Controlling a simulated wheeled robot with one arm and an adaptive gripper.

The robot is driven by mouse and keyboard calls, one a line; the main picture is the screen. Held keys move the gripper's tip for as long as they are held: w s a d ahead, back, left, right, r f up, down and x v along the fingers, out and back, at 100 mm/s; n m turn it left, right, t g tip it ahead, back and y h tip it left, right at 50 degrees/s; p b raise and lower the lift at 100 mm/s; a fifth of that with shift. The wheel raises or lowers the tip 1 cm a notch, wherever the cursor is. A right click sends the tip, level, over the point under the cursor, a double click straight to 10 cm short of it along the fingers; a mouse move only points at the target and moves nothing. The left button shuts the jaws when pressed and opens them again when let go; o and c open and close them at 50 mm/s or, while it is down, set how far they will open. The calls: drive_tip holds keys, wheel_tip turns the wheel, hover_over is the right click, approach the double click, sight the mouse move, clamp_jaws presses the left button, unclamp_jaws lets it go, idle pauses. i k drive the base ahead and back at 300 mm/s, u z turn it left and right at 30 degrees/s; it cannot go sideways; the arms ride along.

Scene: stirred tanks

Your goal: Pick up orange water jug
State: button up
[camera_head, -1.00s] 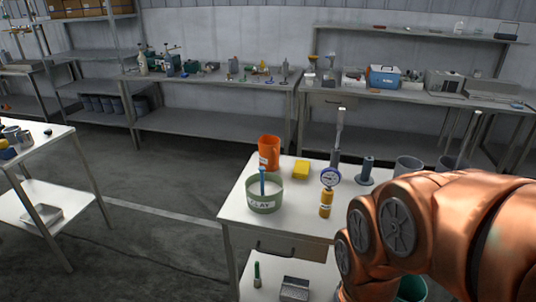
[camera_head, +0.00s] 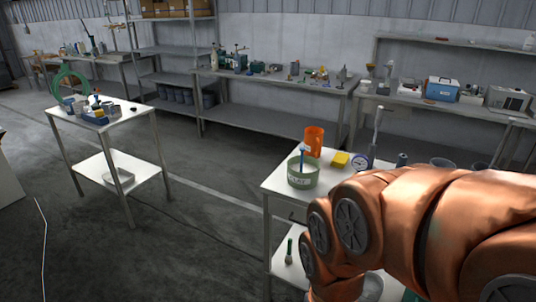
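The orange water jug (camera_head: 314,140) stands upright on the white table (camera_head: 277,178) at the right of centre. It is behind a green tub (camera_head: 293,178) with a label and a blue-handled tool standing in it. The tub hides part of the jug's lower side. My copper-coloured arm fills the lower right and covers much of the table's front. My gripper is not in view.
A yellow block (camera_head: 341,160) and a round gauge (camera_head: 360,162) stand right of the jug. A white two-level table (camera_head: 137,118) is at the left, with open floor (camera_head: 215,235) between. Long benches (camera_head: 270,83) line the back wall.

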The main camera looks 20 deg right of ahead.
sight(313, 135)
drive_tip(key=u, duration=0.9)
drive_tip(key=i, duration=1.9)
drive_tip(key=z, duration=1.3)
drive_tip(key=i, duration=0.95)
drive_tip(key=z, duration=1.05)
